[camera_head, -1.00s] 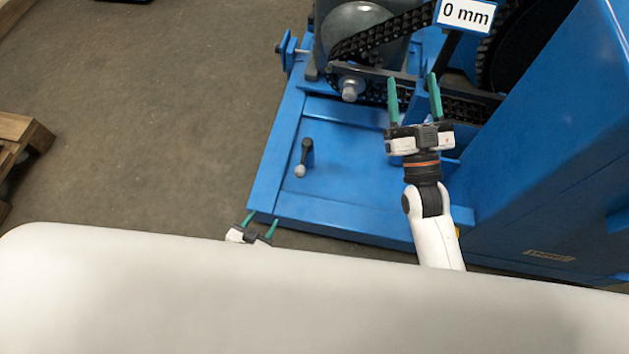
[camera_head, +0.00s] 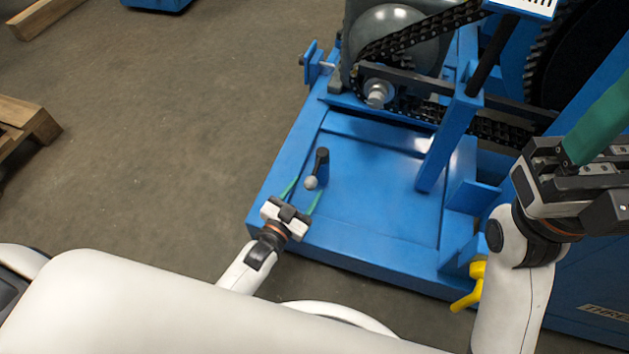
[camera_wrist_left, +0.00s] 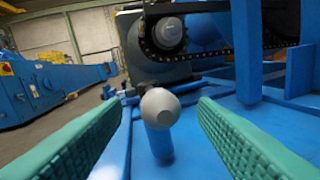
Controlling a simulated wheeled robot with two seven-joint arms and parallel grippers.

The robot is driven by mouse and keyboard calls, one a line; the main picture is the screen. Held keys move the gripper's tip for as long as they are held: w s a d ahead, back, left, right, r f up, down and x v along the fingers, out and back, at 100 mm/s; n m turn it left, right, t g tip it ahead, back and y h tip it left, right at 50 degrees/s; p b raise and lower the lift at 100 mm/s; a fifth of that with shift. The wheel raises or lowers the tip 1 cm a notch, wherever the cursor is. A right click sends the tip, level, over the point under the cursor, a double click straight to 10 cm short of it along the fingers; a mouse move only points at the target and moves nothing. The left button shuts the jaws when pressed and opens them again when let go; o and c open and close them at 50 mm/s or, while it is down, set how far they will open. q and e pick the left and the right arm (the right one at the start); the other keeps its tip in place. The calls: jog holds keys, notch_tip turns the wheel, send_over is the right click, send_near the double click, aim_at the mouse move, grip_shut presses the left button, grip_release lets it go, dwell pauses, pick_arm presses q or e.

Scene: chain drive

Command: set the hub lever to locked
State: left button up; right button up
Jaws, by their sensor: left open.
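A chain (camera_head: 420,38) and a grey rounded housing (camera_head: 385,35) stand behind the lever. A blue upright post (camera_head: 450,140) rises to its right. A yellow handle (camera_head: 470,287) sits at the front right. Bare floor lies left; a wooden pallet (camera_head: 25,120) is at the far left.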

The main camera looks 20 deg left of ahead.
aim_at(314, 176)
pick_arm(q)
jog(key=b+x, duration=0.1)
jog(key=x, duration=0.4)
grip_shut()
